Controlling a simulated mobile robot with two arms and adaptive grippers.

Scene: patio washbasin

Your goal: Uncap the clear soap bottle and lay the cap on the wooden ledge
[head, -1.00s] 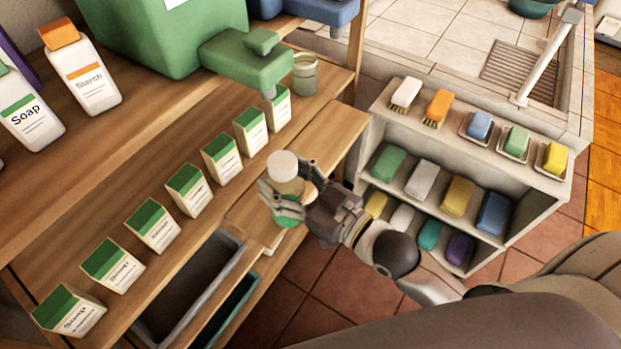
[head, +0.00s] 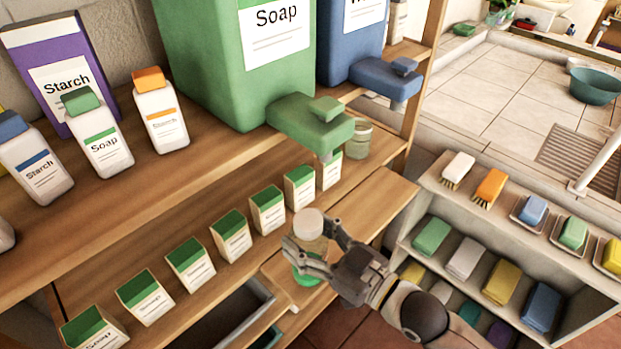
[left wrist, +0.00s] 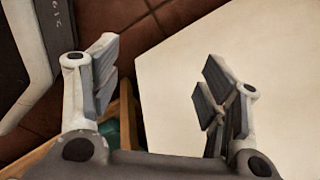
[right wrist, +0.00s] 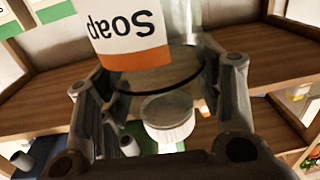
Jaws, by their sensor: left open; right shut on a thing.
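The clear soap bottle (head: 313,243) is in my right gripper (head: 318,255), whose fingers close around its sides. Its round white cap (head: 308,222) is on top. In the right wrist view, the bottle's white and orange label (right wrist: 130,40) reads "Soap" upside down, and the ribbed white cap (right wrist: 168,125) shows between the fingers. A green patch (head: 309,274) shows below the bottle; I cannot tell what it is. The wooden ledge (head: 372,205) is a bare board right of the gripper. My left gripper (left wrist: 165,90) shows only in its own wrist view, open and empty.
A row of green-topped boxes (head: 229,235) stands left of my right gripper. A green dispenser (head: 312,125) overhangs above, with a glass jar (head: 357,138) beside it. Bottles, including an orange-capped one (head: 160,115), stand on the upper shelf. A shelf of sponges (head: 465,257) is at right.

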